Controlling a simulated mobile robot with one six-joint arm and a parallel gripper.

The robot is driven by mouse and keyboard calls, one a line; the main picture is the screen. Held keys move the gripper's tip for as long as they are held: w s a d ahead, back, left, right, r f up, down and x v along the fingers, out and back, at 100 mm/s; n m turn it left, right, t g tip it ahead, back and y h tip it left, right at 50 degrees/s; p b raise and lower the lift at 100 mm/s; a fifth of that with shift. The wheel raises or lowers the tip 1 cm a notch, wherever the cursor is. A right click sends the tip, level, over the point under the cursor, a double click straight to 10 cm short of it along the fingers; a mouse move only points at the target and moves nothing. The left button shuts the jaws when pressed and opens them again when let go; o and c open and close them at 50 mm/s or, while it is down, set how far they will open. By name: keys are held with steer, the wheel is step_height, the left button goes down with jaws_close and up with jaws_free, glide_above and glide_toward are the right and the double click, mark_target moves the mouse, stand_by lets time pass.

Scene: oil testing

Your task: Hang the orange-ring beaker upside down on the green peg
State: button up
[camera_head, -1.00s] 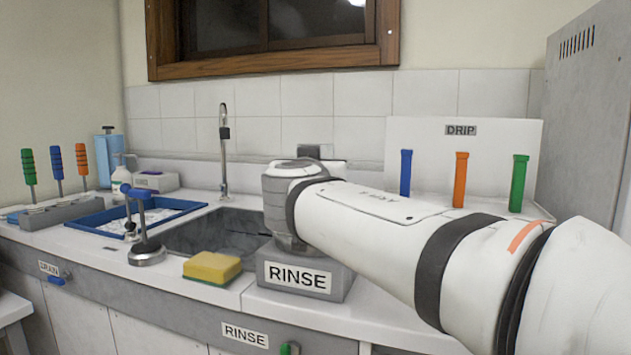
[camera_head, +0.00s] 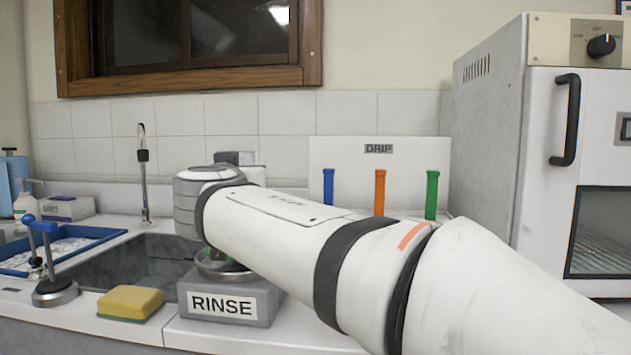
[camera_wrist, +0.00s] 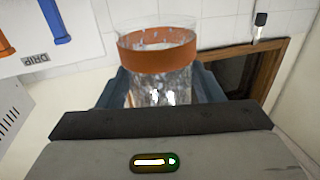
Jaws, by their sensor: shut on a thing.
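The orange-ring beaker (camera_wrist: 157,58) is clear glass with an orange band, and it shows in the wrist view between the two jaws of my gripper (camera_wrist: 160,88). My gripper is shut on it. In the wrist view the blue peg (camera_wrist: 55,20) and part of the orange peg (camera_wrist: 5,45) show at the upper left.
A RINSE block (camera_head: 235,305) with a metal bowl stands right of the sink (camera_head: 135,265). A yellow sponge (camera_head: 130,303) lies at the front. A white oven (camera_head: 545,130) stands right of the DRIP board. A blue tray (camera_head: 95,238) is at the left.

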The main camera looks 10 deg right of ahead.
stand_by(0.5)
steer(key=shift+f+b, duration=1)
steer(key=shift+f, duration=1.65)
